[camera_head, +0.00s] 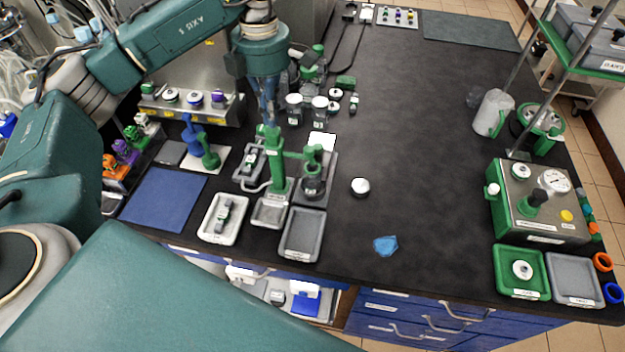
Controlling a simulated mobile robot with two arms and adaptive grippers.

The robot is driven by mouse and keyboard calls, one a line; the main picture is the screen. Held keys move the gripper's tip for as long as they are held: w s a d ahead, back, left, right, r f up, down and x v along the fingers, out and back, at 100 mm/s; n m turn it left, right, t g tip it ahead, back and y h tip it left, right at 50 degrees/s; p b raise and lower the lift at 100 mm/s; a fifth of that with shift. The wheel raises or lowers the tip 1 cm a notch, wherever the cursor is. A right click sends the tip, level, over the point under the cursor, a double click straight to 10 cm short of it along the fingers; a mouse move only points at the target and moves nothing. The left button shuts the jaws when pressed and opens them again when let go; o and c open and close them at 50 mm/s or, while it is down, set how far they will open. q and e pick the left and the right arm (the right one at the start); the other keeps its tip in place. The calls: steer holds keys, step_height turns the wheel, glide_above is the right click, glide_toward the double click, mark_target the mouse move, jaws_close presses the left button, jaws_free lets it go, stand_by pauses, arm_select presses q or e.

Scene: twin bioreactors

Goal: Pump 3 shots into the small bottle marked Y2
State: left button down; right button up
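A green pump stand (278,172) stands on the dark bench left of centre, with a side arm reaching right. Under that arm is a small dark round vessel (313,186) on a grey base; I cannot read any mark on it. Two small bottles with white lids, one on the left (293,110) and one on the right (319,110), stand behind the pump; their labels are too small to read. My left gripper (268,122) points straight down right above the pump's green top, its fingers close together. Whether they touch the pump or are shut is unclear. My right gripper is not in view.
A white tray (239,230) and a grey tray (321,238) lie in front of the pump. A blue mat (150,215) is at left. A white-lidded item (360,186) and a blue scrap (385,245) lie right. A green-and-steel device (538,225) stands far right. The bench centre is mostly clear.

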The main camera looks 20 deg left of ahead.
mark_target(272, 130)
arm_select(q)
steer(key=shift+f, duration=0.15)
steer(key=shift+f+b, duration=1.4)
steer(key=shift+f, duration=0.5)
steer(key=shift+r, duration=0.15)
steer(key=shift+r+p, duration=1.4)
steer(key=shift+r, duration=0.55)
steer(key=shift+f, duration=0.15)
